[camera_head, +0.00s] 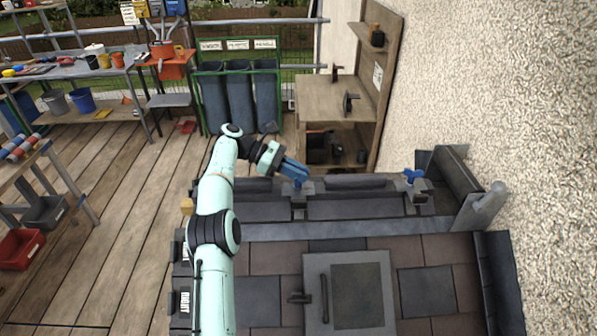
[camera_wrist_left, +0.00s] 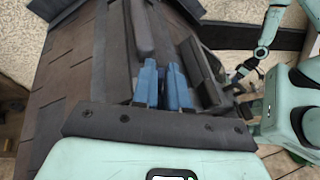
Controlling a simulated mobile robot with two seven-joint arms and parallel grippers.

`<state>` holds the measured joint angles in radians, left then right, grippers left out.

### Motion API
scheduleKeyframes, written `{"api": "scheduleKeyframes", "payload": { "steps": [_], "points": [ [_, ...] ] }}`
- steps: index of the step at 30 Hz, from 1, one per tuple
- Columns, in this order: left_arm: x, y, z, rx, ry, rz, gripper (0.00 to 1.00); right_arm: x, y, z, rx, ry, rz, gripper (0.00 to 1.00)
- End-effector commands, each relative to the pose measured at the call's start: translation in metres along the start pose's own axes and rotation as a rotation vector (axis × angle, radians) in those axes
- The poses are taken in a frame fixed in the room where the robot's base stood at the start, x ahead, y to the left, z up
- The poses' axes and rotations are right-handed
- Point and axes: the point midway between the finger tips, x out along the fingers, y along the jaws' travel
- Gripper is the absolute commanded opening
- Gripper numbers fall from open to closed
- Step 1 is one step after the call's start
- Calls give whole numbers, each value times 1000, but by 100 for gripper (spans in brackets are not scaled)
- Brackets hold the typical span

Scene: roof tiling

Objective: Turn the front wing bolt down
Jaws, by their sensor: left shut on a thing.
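My left arm reaches over the roof's left side, and its left gripper (camera_head: 298,176) has blue fingers pointing down at the left clamp on the ridge. The fingers are shut on the blue wing bolt (camera_head: 297,184) there, which is mostly hidden by them. A second blue wing bolt (camera_head: 413,176) stands free on the right clamp (camera_head: 419,195). My right gripper does not show.
The tiled roof (camera_head: 440,250) has a grey framed hatch (camera_head: 372,262) with a handle. A rough plastered wall (camera_head: 490,100) rises on the right. A wooden shelf unit (camera_head: 320,95) stands behind the ridge. Benches and bins stand at the left, with open deck between.

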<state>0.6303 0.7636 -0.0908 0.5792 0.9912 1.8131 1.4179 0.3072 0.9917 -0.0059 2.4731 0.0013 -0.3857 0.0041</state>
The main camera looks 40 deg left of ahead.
Motion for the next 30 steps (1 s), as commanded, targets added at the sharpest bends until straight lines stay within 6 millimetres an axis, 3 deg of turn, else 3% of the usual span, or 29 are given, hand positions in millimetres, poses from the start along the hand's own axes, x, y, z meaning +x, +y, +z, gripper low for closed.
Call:
{"api": "scheduleKeyframes", "payload": {
  "steps": [1,2,3,19,30],
  "points": [
    [-3,1,6,12,-3,11,23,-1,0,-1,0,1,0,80],
    [-3,1,6,12,-3,10,33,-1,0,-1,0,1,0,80],
    [-3,1,6,11,-3,10,35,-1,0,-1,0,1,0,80],
    [-1,0,2,0,-1,10,35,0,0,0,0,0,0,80],
    [-1,-1,3,-53,-1,132,35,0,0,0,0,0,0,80]
  ]
}}
